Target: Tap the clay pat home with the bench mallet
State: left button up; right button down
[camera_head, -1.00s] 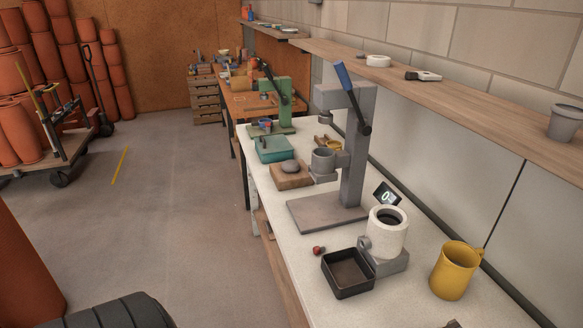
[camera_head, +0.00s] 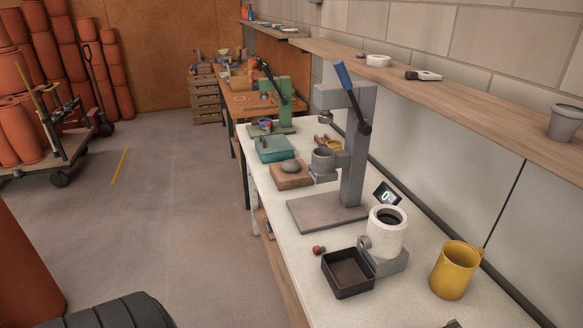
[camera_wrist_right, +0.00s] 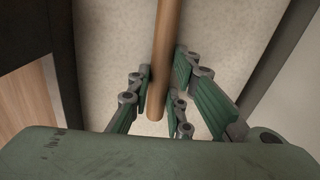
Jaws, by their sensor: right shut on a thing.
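In the right wrist view my right gripper (camera_wrist_right: 163,76) is shut around a round wooden handle (camera_wrist_right: 167,35), which I take to be the bench mallet's. The mallet's head is out of view. In the head view a grey rounded lump (camera_head: 290,166), perhaps the clay pat, rests on a wooden block (camera_head: 291,181). Beside it a grey cup (camera_head: 323,161) sits at the foot of the grey lever press (camera_head: 353,150). I cannot see inside this cup. Neither gripper shows in the head view.
On the pale bench (camera_head: 275,214), a black square tray (camera_head: 348,283), a white cylinder (camera_head: 385,233) on a grey stand, a yellow mug (camera_head: 455,270) and a small red knob (camera_head: 318,250) stand at the near end. A teal box (camera_head: 274,153) lies farther back. A shelf (camera_head: 470,100) runs above.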

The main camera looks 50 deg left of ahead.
jog(key=shift+r, duration=0.15)
jog(key=shift+r+p, duration=1.65)
jog(key=shift+r, duration=1.3)
jog(key=shift+d, duration=0.1)
